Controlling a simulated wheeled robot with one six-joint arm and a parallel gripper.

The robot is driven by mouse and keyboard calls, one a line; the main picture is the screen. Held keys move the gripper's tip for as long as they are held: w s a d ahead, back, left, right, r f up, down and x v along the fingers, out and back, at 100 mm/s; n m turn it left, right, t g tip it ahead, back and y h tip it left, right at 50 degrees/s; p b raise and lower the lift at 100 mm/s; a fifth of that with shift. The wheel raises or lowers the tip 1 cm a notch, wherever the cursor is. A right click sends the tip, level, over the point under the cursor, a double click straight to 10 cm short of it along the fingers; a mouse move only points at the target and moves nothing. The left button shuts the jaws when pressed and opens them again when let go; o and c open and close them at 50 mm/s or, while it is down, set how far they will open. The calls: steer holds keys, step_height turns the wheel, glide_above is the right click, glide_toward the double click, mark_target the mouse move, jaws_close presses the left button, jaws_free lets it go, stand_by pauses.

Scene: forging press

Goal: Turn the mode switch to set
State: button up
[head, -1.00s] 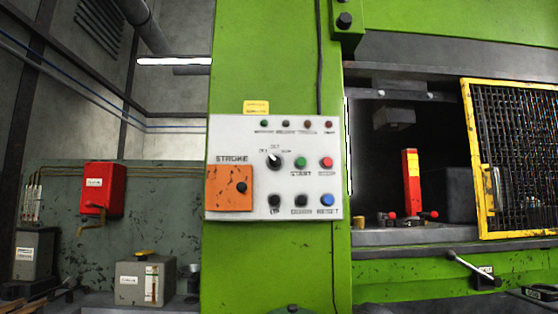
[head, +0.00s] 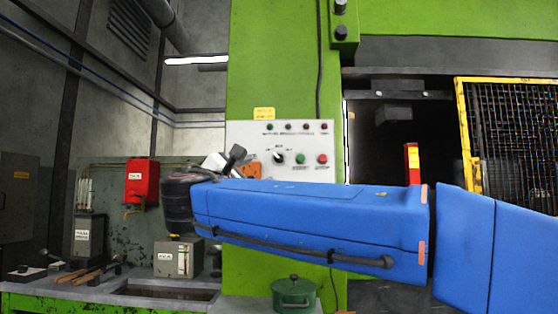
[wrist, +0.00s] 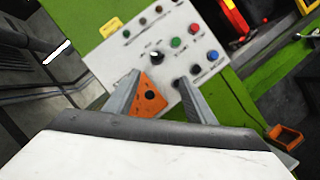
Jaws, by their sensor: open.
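The mode switch (head: 278,158) is a round black knob with a white mark on the white control panel (head: 240,133) on the green press column. In the wrist view the mode switch (wrist: 157,57) sits in the upper middle, beyond the fingertips and apart from them. My gripper (wrist: 158,80) is open and empty, its two fingers pointing toward the panel. In the head view my gripper (head: 228,158) is partly hidden at the panel's left edge. My blue arm hides the lower panel. The label words around the switch are too small to read surely.
An orange plate (wrist: 149,97) with a black knob is on the panel near the fingers. Green (head: 299,160) and red (head: 322,159) buttons are right of the switch. A yellow mesh guard (head: 462,120) stands at right. A green pot (head: 293,292) stands below.

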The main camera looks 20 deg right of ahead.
glide_toward(277, 158)
steer(key=x, duration=0.9)
stand_by(0.3)
steer(key=shift+c, duration=0.3)
steer(key=c, duration=1)
